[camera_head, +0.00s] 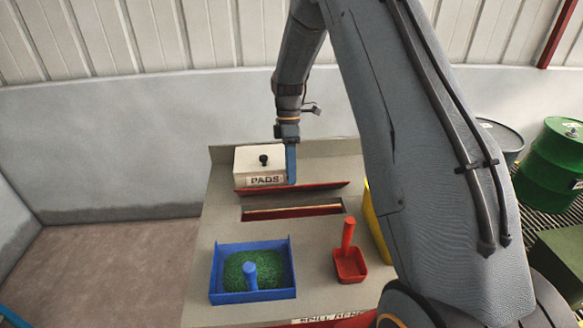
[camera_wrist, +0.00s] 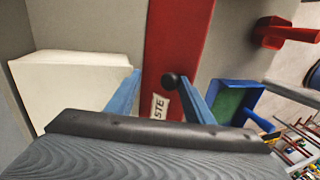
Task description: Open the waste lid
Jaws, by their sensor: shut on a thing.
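The waste lid (camera_head: 318,189) is a red panel on the bench, seen as a thin tilted strip behind a long slot (camera_head: 293,211) that shows open. In the wrist view the red lid (camera_wrist: 178,40) carries a black knob (camera_wrist: 172,80) and a white label with the letters "STE". My gripper (camera_head: 291,180) reaches down to the lid just right of the PADS box. In the wrist view its blue fingers (camera_wrist: 160,80) stand on either side of the lid's knob area, shut on the lid. The exact contact is partly hidden.
A cream PADS box (camera_head: 262,165) with a black knob stands close left of my gripper. A blue tray (camera_head: 229,298) of green granules with a blue-handled tool and a red scoop (camera_head: 349,262) sit in front. Green drums (camera_head: 552,165) stand right.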

